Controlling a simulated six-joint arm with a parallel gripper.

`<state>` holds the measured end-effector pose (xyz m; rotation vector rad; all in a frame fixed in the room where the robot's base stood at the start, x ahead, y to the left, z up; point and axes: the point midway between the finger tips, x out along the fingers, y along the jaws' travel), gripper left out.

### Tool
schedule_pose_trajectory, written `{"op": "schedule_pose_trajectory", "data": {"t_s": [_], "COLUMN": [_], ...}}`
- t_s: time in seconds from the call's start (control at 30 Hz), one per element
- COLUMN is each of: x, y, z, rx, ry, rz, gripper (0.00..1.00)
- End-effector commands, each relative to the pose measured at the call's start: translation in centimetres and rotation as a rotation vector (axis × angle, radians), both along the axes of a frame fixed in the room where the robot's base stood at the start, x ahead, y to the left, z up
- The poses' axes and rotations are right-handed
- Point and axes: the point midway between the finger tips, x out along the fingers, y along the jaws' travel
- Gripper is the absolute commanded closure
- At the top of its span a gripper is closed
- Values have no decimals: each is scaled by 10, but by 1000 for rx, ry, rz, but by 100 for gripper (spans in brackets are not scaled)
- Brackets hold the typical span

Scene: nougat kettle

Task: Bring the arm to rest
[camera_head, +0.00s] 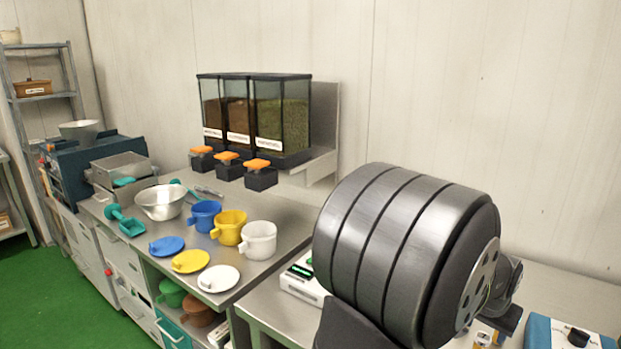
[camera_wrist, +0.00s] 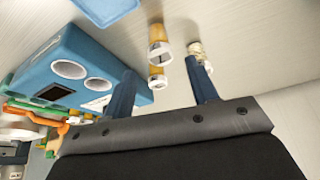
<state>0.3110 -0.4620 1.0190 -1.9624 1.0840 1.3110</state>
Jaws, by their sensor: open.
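My gripper (camera_wrist: 160,67) shows in the wrist view as two dark blue fingers standing well apart, with nothing held between them. Beyond the fingers are small amber and white vials (camera_wrist: 158,52), apart from the fingers as far as I can tell. In the head view my thick grey arm fills the lower right, and part of the gripper end (camera_head: 508,300) shows behind it, over the right-hand bench. The fingertips are not clear there.
Left bench (camera_head: 285,225) holds blue (camera_head: 204,215), yellow (camera_head: 229,226) and white (camera_head: 259,239) pots, their lids and a steel bowl (camera_head: 161,203). Glass dispensers (camera_head: 254,115) stand behind. A blue device (camera_head: 567,334) is at lower right; a blue box (camera_wrist: 80,68) lies near my fingers.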

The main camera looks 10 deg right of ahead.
Motion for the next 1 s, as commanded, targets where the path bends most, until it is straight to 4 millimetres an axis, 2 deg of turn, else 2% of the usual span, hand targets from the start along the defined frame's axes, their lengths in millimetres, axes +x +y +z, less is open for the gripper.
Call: {"op": "schedule_pose_trajectory", "data": {"t_s": [0.1,0.3,0.4,0.6,1.0], "x": [4,11,11,11,10], "y": [-7,-17,-17,-17,-16], "z": [-21,-51,-36,-22,-21], "rx": [3,2,-4,-3,-1], "ry": [2,1,-3,-2,-1], "rz": [0,0,0,0,0], "gripper": [47,47,47,47,47]}}
